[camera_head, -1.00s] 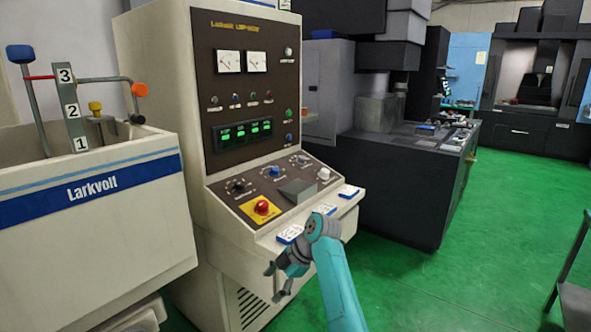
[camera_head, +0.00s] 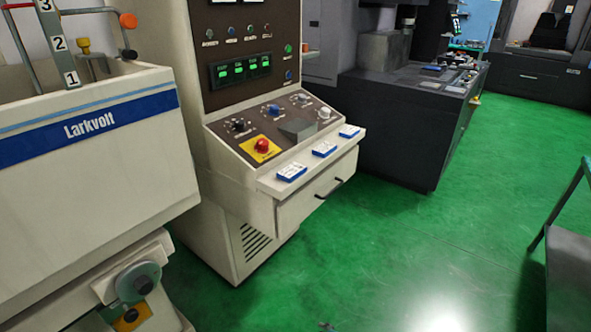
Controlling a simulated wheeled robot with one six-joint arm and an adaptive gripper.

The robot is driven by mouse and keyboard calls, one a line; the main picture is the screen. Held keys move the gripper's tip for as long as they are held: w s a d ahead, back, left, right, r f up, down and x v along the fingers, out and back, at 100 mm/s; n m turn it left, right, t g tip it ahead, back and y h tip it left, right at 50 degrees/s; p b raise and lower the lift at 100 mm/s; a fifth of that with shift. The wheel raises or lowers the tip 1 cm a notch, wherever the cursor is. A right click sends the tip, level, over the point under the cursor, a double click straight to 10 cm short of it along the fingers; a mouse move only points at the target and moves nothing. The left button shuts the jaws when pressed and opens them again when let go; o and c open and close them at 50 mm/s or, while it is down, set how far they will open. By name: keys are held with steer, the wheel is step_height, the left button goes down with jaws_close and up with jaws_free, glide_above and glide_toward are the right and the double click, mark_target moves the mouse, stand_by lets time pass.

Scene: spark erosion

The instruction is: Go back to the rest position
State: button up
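My gripper and arm are not in view now. The control cabinet (camera_head: 225,135) stands in the middle left. Its sloped panel carries a red emergency button (camera_head: 262,146) on a yellow plate and several knobs. Three small blue-and-white boxes lie in a row on the cabinet's front ledge: a left one (camera_head: 292,173), a middle one (camera_head: 324,149) and a right one (camera_head: 349,131).
A white Larkvolt tank (camera_head: 100,190) fills the left, with a handwheel (camera_head: 138,283) below it. A dark machine (camera_head: 410,125) stands behind the cabinet. A dark table or stand (camera_head: 568,270) is at the right edge. The green floor (camera_head: 400,255) between is clear.

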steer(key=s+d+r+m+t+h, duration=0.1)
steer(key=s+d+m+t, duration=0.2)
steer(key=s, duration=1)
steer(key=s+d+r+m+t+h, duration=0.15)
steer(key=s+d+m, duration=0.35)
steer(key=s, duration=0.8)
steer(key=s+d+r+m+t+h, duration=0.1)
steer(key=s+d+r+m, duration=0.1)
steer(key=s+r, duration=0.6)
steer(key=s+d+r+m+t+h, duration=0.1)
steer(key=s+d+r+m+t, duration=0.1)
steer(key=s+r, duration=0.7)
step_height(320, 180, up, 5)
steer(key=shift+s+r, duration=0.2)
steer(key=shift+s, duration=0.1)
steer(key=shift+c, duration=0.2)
